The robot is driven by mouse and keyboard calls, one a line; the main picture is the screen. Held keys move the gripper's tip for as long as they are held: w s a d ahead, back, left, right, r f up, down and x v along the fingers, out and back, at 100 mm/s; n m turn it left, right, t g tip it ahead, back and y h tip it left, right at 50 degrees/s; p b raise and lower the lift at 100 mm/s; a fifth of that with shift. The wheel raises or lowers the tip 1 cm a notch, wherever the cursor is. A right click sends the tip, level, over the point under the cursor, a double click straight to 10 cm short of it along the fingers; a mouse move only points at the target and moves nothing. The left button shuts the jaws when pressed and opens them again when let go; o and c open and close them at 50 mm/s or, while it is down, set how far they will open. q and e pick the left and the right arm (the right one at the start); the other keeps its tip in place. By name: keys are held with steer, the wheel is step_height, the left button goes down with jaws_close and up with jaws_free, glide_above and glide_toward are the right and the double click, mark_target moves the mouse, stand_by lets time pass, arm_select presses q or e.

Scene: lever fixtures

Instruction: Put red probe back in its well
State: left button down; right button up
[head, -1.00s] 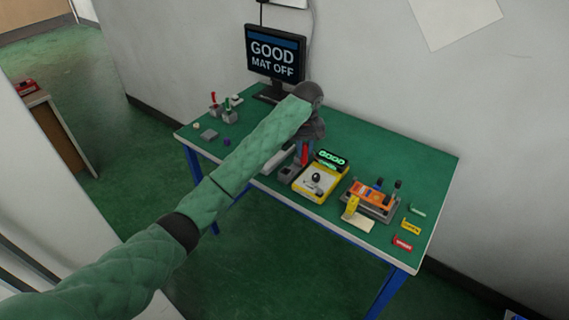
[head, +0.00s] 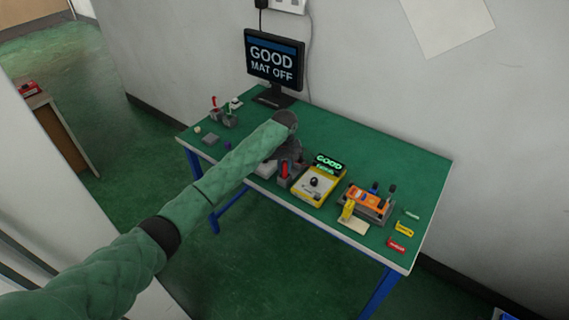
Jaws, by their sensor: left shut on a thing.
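The red probe (head: 285,169) shows as a small red upright piece at the jaws of my left gripper (head: 288,166), which is shut on it. A dark grey block (head: 284,183), apparently the probe's well, stands just left of the yellow meter (head: 318,186). The probe is at this block; whether its lower end is inside the well or just above it is too small to tell. My left forearm and wrist cover part of the table behind. My right gripper is out of view.
The green table (head: 375,165) also carries an orange fixture (head: 366,199) with dark levers at right, and small yellow and red tags. A monitor (head: 274,58) reading "GOOD MAT OFF" stands behind. Small grey holders (head: 222,117) sit at the left. The back right is clear.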

arm_select(q)
steer(key=shift+f, duration=0.15)
steer(key=c, duration=1.3)
jaws_free()
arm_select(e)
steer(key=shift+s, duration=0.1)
arm_select(q)
steer(key=shift+r, duration=0.2)
step_height(320, 180, up, 10)
steer(key=b, duration=0.5)
steer(key=shift+r, duration=0.9)
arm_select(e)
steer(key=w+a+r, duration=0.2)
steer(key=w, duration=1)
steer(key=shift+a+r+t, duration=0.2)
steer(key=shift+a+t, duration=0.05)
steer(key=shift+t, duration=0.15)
